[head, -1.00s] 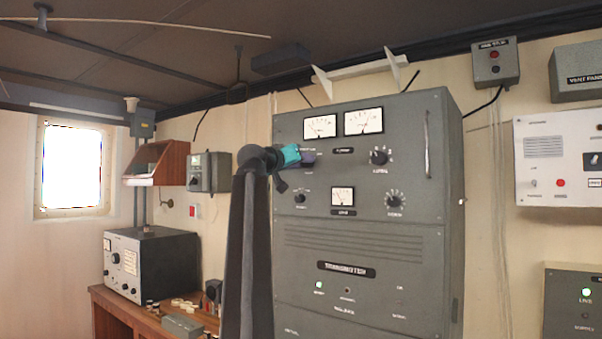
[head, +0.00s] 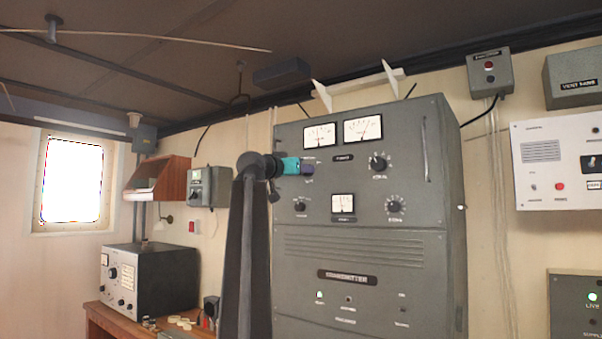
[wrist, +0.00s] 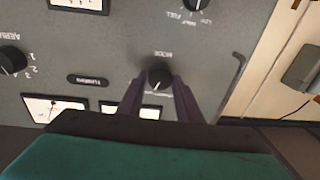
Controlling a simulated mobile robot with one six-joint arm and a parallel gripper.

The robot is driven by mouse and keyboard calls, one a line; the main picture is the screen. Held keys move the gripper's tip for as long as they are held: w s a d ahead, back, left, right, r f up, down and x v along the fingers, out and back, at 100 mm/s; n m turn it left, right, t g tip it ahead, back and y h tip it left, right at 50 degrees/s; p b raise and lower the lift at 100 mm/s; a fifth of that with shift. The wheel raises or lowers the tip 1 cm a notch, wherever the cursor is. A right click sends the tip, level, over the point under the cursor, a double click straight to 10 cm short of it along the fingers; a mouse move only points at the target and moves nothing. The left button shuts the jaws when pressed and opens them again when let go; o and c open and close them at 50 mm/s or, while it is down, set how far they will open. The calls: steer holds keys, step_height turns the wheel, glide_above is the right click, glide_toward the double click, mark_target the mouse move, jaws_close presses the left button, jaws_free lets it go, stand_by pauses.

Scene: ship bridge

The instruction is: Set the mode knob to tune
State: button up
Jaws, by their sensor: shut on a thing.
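The mode knob (wrist: 159,76) is a small round black knob on the grey transmitter front (head: 350,250). The word above it in the wrist view reads as MODE, upside down. My gripper (wrist: 159,92) has its two dark purple fingers on either side of the knob, shut on it. In the head view my gripper (head: 307,168), with its teal body, reaches the upper left of the panel and hides the knob. The position words around the knob are too small to read, and its setting is not clear.
Two meters (head: 363,129) sit above the gripper. Other knobs are near: one below left (head: 300,206), one to the right (head: 377,163) and one lower right (head: 393,206). A vertical handle (head: 425,150) stands at the panel's right.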

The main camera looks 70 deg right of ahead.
steer(key=o, duration=1)
steer(key=shift+o, duration=0.2)
steer(key=w+a+f+p, duration=0.1)
steer(key=a+p, duration=0.3)
steer(key=a, duration=0.9)
steer(key=shift+w+a, duration=0.3)
steer(key=shift+w, duration=0.4)
